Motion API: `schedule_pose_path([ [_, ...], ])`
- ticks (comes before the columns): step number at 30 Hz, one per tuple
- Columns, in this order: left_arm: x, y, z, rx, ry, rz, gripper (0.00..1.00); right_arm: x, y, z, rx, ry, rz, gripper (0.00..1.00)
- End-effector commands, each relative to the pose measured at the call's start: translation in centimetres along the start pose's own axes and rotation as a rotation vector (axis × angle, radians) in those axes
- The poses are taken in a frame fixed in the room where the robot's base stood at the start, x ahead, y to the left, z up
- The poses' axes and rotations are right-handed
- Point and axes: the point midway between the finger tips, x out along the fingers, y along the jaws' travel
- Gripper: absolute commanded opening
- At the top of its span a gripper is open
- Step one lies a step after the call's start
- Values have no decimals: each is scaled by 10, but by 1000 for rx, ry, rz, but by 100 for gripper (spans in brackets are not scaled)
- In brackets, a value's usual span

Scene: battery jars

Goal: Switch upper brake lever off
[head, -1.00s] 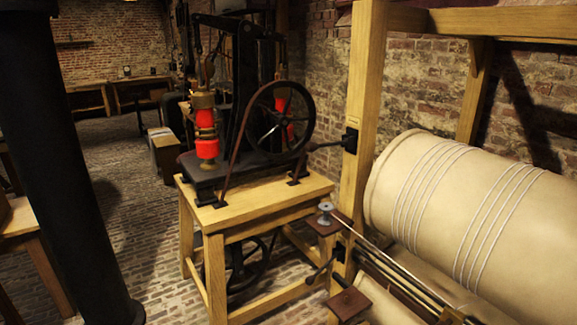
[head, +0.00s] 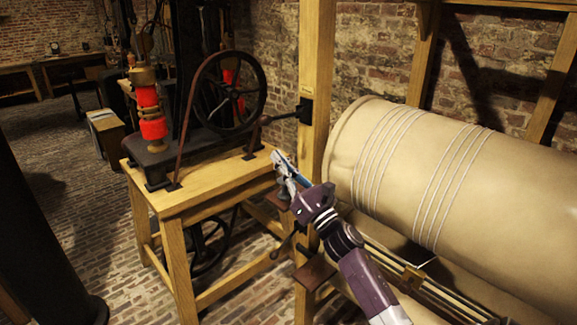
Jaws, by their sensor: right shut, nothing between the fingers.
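The upper brake lever (head: 285,117) is a dark lever on a black bracket on the wooden post. It points left, nearly level, with its knobbed end beside the flywheel. My right gripper (head: 280,158) reaches up from the lower right, in front of the post. Its fingers are shut and empty, and in the picture they lie below the lever, apart from it. A lower lever (head: 285,243) on the same post slants down to the left; part of it is hidden behind my right arm. My left gripper is not in view.
A large cream drum (head: 400,175) with cord bands lies right of the wooden post (head: 317,60). A black flywheel (head: 228,92) and a red-and-brass column (head: 150,112) stand on a wooden table (head: 205,190).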

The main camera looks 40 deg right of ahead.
Motion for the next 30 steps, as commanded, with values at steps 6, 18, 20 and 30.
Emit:
schedule_pose_path([
  [6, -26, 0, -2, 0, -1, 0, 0, 40, 0, 15, -2, 0, 1, 0],
  [18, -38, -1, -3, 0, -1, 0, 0, 55, 0, 28, 0, 2, 0, 0],
  [20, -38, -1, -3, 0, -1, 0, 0, 55, 0, 27, 0, 2, 0, 0],
  [30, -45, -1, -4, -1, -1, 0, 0, 60, 4, 38, 55, 0, -26, 0],
])
